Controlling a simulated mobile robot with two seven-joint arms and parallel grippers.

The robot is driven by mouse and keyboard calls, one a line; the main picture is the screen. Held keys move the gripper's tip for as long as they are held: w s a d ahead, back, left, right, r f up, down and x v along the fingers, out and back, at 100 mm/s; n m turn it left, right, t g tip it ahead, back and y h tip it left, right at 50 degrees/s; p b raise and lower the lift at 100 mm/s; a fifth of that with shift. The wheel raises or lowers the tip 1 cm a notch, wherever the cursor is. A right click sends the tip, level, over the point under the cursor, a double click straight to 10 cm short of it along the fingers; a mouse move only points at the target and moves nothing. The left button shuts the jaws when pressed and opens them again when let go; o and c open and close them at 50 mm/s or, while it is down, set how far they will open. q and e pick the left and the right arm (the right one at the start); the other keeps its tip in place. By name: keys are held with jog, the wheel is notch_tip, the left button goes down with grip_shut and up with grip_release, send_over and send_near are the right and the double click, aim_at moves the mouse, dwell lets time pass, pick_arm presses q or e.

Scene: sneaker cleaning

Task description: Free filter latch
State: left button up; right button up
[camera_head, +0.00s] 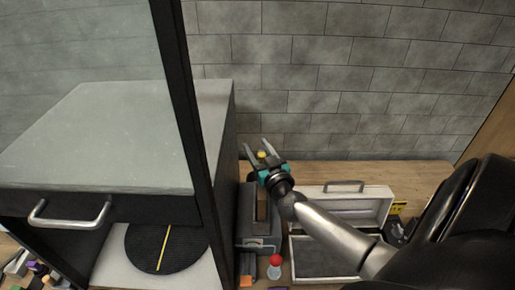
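My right gripper (257,150) reaches in from the right over the wooden bench, near the back wall. Its two fingers stand apart and point up and away. A small yellow piece (262,155) shows between or behind the fingers; I cannot tell whether they touch it. Below the gripper stands a dark grey box (250,229) with a slot in its top and a small metal handle or clasp on its front. No filter latch can be made out for certain. My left gripper is not in view.
A large cabinet (212,105) with a glass panel and a bar handle (70,223) fills the left. A black disc (190,252) with a yellow stripe lies low in it. An open silver case (343,208) and a red-capped bottle (275,268) are on the bench (420,176).

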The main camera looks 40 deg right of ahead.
grip_shut()
dwell(0.5)
